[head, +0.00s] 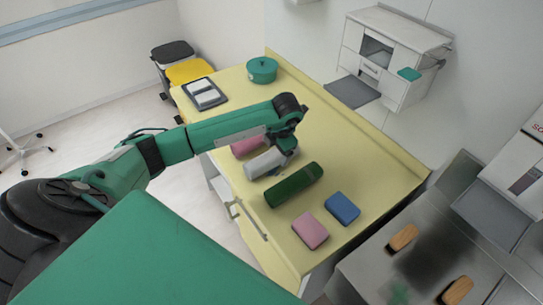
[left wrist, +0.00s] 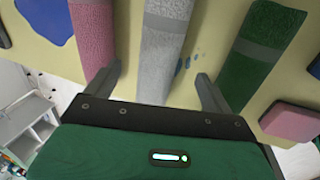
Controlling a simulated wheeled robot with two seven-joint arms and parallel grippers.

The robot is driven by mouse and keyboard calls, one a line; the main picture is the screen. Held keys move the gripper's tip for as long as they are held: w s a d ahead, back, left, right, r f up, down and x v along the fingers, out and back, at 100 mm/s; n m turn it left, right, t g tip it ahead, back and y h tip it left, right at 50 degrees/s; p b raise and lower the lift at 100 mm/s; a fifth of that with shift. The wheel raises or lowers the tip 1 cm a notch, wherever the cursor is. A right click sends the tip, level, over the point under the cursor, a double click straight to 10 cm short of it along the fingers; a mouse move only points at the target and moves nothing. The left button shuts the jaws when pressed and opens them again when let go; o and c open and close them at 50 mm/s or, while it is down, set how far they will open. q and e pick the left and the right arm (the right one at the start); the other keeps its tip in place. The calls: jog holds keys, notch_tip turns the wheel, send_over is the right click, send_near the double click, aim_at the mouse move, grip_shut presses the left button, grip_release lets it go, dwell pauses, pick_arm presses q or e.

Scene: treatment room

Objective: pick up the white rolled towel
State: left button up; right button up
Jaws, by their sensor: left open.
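The white rolled towel (head: 264,163) lies on the yellow counter top (head: 345,150), between a pink rolled towel (head: 243,147) and a dark green rolled towel (head: 294,185). My left gripper (head: 287,153) is over the white towel's far end and partly hides it in the head view. In the left wrist view, my open left gripper (left wrist: 158,73) has one finger on each side of the white towel (left wrist: 164,45). The pink towel (left wrist: 92,35) is left of the fingers and the green towel (left wrist: 262,50) is to the right. My right gripper is not in view.
A pink block (head: 310,230) and a blue block (head: 342,208) lie at the counter's near end. A green lidded pot (head: 262,69) and a dark tray (head: 205,94) stand at the far end. The counter's right side is clear.

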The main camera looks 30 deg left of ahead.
aim_at(274, 154)
pick_arm(q)
jog(key=p+x, duration=0.1)
jog(key=x, duration=0.1)
jog(key=p+x, duration=0.2)
jog(key=x, duration=0.1)
jog(key=shift+w+r, duration=0.1)
jog(key=shift+w, duration=0.15)
jog(key=shift+a+f, duration=0.1)
jog(key=shift+f, duration=0.25)
jog(key=c, duration=1.1)
